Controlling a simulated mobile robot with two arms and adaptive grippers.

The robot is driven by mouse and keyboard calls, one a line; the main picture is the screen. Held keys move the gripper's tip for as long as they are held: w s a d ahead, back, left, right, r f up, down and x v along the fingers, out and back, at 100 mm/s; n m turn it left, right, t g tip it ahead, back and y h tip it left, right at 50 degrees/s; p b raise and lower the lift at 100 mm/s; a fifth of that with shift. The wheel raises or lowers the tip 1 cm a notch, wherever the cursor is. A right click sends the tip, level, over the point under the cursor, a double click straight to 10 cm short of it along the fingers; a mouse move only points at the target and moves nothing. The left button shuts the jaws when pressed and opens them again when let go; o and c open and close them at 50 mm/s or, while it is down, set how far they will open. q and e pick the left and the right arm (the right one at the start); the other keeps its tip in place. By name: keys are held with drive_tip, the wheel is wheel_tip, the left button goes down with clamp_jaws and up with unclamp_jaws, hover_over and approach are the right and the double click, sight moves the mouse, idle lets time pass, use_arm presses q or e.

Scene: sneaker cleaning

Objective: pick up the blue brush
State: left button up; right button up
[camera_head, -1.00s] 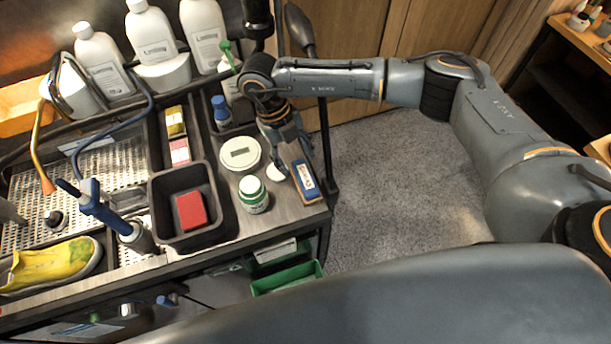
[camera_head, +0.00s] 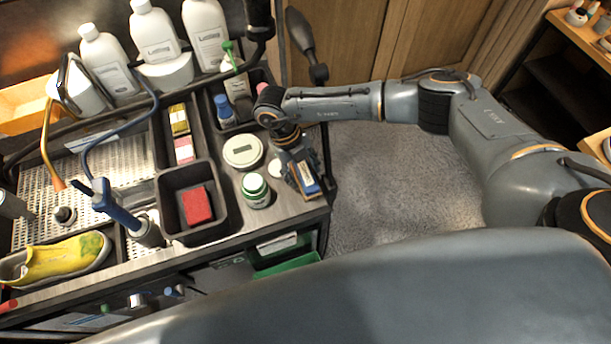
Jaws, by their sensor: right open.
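The blue brush (camera_head: 308,184) lies at the right front corner of the bench top, its blue back facing up. My right gripper (camera_head: 300,172) reaches down over it from behind. Its fingers are at the brush and cover part of it. The jaws are open; I cannot tell whether a finger touches the brush. My left gripper is not in view.
A black tray (camera_head: 170,205) holds a red block. White bottles (camera_head: 153,32) stand at the back. The bench edge is just right of the brush.

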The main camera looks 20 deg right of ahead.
drive_tip(key=shift+f, duration=0.25)
idle(0.4)
drive_tip(key=c, duration=0.9)
